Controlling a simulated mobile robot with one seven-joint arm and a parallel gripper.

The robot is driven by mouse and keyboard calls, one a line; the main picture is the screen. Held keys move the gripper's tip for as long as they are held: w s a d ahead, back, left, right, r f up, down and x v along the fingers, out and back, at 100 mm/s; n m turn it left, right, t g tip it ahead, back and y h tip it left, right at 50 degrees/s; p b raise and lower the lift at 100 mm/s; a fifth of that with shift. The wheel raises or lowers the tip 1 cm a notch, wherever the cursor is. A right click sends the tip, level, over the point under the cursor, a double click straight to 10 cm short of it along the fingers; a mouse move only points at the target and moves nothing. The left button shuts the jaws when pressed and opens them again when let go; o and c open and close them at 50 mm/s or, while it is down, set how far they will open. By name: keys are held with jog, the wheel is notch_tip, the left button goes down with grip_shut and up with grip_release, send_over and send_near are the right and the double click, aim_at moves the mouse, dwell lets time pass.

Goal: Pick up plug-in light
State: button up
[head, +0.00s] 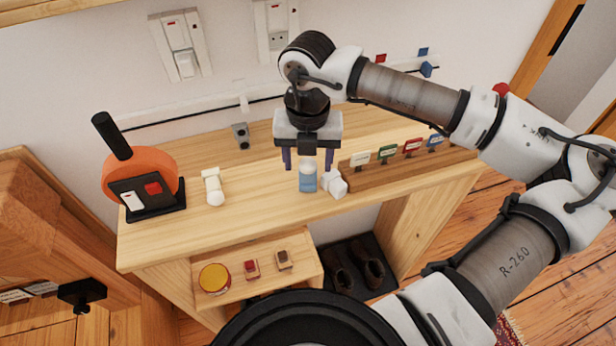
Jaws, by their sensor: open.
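I cannot tell for sure which object is the plug-in light. One candidate is a small white blocky piece (336,184) on the wooden table, just right of a small blue bottle with a pale cap (307,181). Another is a white and cream piece with a rounded end (213,188), lying farther left on the table. My gripper (308,160) points down, open and empty. Its two dark fingers are apart and appear above and behind the bottle, with the white blocky piece just right of and below the right finger in the picture.
An orange round object on a black stand (140,174) is at the table's left. A small grey block (241,136) sits near the wall. A wooden strip with several coloured tags (387,154) lies at right. A lower shelf (225,296) holds a yellow-rimmed tin and small blocks.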

grip_shut()
dwell(0.3)
